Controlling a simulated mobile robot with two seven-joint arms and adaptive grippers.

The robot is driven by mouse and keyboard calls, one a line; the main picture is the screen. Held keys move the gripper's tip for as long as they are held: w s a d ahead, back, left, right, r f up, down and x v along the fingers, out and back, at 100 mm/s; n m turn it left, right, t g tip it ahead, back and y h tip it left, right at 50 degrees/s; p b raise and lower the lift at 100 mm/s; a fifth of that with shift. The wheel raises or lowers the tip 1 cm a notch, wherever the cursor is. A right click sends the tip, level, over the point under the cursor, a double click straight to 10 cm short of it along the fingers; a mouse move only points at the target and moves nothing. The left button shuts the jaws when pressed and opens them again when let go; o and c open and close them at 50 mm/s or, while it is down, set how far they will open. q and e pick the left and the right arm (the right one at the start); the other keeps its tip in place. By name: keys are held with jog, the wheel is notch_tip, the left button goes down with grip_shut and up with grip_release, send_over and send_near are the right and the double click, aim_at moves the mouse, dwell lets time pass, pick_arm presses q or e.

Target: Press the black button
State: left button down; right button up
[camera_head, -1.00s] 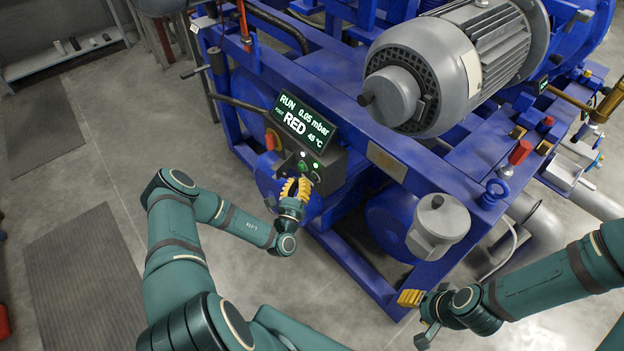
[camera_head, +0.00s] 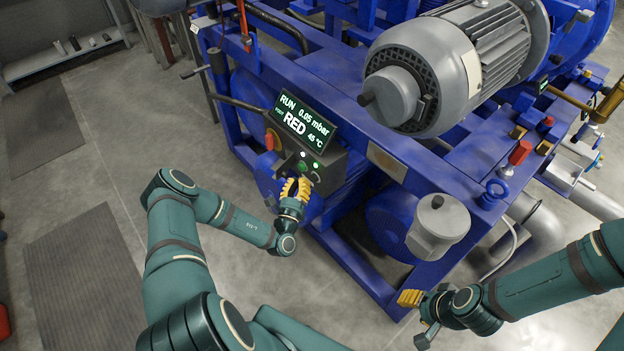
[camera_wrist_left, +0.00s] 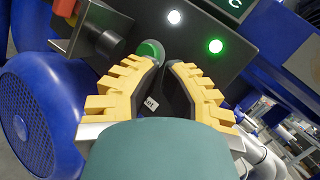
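The dark control box on the blue machine carries a green button (camera_head: 302,166), also in the left wrist view (camera_wrist_left: 150,50). What looks like a black button with a pale ring (camera_head: 314,177) sits beside it, just beyond my left fingertips; the right-hand finger seems to hide it in the left wrist view. My left gripper (camera_head: 296,182) has its yellow fingers pointing at the panel, tips close together with a narrow gap and nothing between them. In the left wrist view its tips (camera_wrist_left: 163,65) lie just below the green button. Contact cannot be told. My right gripper (camera_head: 410,298) is at the lower right, away from the panel.
A white lamp (camera_wrist_left: 174,17) and a lit green lamp (camera_wrist_left: 215,46) are on the panel. A display (camera_head: 303,122) above reads RUN, 0.05 mbar, RED, 45 °C. A red switch (camera_head: 270,140) is at its left. A large grey motor (camera_head: 440,65) stands right; the left floor is open.

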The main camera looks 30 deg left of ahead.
pick_arm(q)
jog(key=shift+w, duration=0.1)
jog(key=shift+w+d, duration=0.15)
jog(key=shift+w, duration=0.15)
jog(key=shift+w+d, duration=0.2)
jog(key=shift+w, duration=0.2)
dwell(0.9)
jog(key=shift+s+a+p, duration=0.35)
jog(key=shift+s+p, duration=0.1)
jog(key=shift+s, duration=0.35)
jog(key=shift+s, duration=0.1)
jog(key=shift+s+a+p, duration=0.3)
jog(key=shift+s, duration=0.45)
jog(key=shift+s+a+p, duration=0.3)
jog(key=shift+s+a, duration=0.05)
jog(key=shift+s, duration=0.4)
jog(key=shift+s+a+p, duration=0.3)
jog(key=shift+s, duration=0.45)
